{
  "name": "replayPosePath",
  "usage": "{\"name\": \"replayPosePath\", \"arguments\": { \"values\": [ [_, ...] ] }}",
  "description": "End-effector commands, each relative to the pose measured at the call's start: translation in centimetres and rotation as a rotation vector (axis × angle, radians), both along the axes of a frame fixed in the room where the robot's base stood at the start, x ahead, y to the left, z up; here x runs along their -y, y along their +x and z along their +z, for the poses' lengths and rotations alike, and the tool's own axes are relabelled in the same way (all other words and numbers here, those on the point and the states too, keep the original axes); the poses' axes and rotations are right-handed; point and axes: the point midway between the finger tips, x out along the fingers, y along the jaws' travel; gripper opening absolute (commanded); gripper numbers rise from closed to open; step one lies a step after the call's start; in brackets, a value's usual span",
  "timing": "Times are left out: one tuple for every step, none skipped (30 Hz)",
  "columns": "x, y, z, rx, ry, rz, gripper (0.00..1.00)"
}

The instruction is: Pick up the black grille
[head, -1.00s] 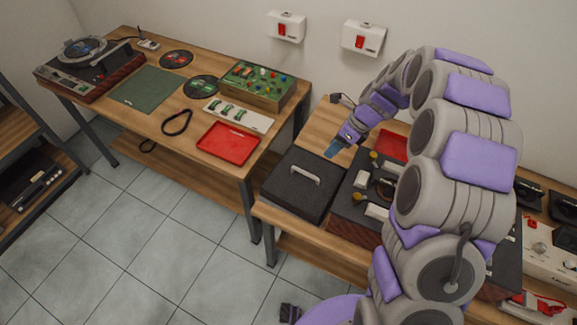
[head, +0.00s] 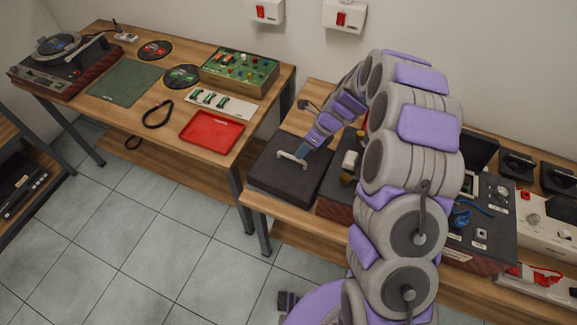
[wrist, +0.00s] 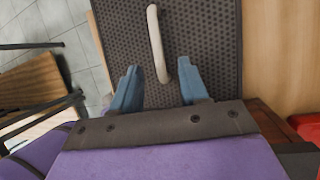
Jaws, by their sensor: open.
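The black grille (head: 273,184) is a dark square panel with a pale handle (head: 293,158) on top, lying on the lower bench at centre. In the wrist view the grille (wrist: 205,45) shows its dotted surface, and its curved handle (wrist: 156,42) runs up the picture. My gripper (head: 302,151) is over the grille, close to the handle. In the wrist view its two blue fingers (wrist: 159,82) are apart, with the near end of the handle between them in the picture. I cannot tell whether they touch the handle.
A red tray (head: 212,132) lies on the left bench beside a green mat (head: 125,82) and a turntable (head: 62,62). Equipment with knobs (head: 482,222) stands right of my arm. A red item (wrist: 306,127) lies right of the grille. Tiled floor (head: 160,220) is clear in front.

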Motion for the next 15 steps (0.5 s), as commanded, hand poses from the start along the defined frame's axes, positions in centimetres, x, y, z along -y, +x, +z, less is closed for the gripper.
{"name": "replayPosePath", "arguments": {
  "values": [
    [-0.1,0.0,-0.3,0.0,0.0,0.0,0.44],
    [-0.4,0.0,-0.5,0.0,-0.001,0.0,0.44],
    [-0.9,0.1,-0.9,-0.001,-0.003,0.001,0.44],
    [-1.3,0.1,-1.2,-0.002,-0.005,0.002,0.44],
    [-1.8,0.1,-1.6,-0.002,-0.008,0.003,0.44],
    [-2.5,0.2,-2.2,-0.003,-0.01,0.004,0.44],
    [-3.0,0.2,-2.6,-0.003,-0.013,0.004,0.44],
    [-3.5,0.2,-3.0,-0.003,-0.015,0.004,0.44],
    [-4.0,0.2,-3.5,-0.003,-0.017,0.004,0.44],
    [-4.3,0.2,-3.9,-0.002,-0.018,0.003,0.44],
    [-4.5,0.2,-4.2,-0.001,-0.02,0.002,0.44],
    [-4.7,0.3,-4.5,-0.001,-0.021,0.002,0.44],
    [-4.7,0.3,-4.6,0.001,-0.02,0.001,0.44],
    [-4.6,0.3,-4.6,0.001,-0.019,0.001,0.44],
    [-4.4,0.3,-4.6,0.001,-0.017,0.001,0.44]
  ]
}}
